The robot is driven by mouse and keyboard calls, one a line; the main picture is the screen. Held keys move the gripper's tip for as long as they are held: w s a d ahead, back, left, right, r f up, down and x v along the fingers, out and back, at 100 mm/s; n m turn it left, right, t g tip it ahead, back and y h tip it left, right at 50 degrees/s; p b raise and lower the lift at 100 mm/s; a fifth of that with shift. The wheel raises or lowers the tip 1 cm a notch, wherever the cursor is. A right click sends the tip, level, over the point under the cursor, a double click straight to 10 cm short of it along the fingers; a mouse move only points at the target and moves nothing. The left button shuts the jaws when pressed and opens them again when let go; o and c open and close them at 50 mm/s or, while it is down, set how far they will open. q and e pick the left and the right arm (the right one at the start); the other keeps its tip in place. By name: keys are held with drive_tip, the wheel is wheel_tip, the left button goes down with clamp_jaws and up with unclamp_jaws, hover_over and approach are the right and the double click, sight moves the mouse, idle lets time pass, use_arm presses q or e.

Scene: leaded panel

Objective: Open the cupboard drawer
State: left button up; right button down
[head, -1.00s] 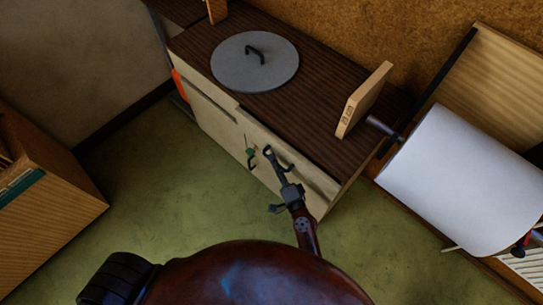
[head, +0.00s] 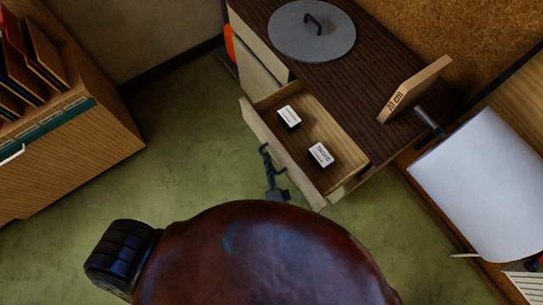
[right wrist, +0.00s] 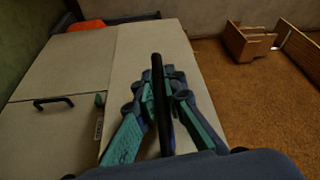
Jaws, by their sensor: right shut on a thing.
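The cupboard drawer (head: 262,133) stands pulled out from the cupboard (head: 340,80), its inside open to view in the head view. Two small black boxes with white labels lie in it, one (head: 289,116) nearer the left end and one (head: 321,154) nearer the right. My right gripper (head: 265,152) is at the outside of the drawer front. In the right wrist view its teal-padded fingers (right wrist: 160,106) are shut around the dark handle bar (right wrist: 157,70), against the pale drawer front. My left gripper is not in view.
On the cupboard top are a grey round lid (head: 311,31) with a black handle and an upright wooden block (head: 413,90). A wooden cabinet (head: 80,150) with folders stands at left. A large white roll or sheet (head: 480,185) is at right. The green floor between is clear.

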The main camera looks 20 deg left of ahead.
drive_tip(key=shift+s+a, duration=0.2)
drive_tip(key=shift+s, duration=0.05)
drive_tip(key=c, duration=2)
unclamp_jaws()
drive_tip(key=shift+d, duration=0.1)
drive_tip(key=v, duration=0.7)
drive_tip(key=shift+s+d+f, duration=0.1)
drive_tip(key=shift+s, duration=0.1)
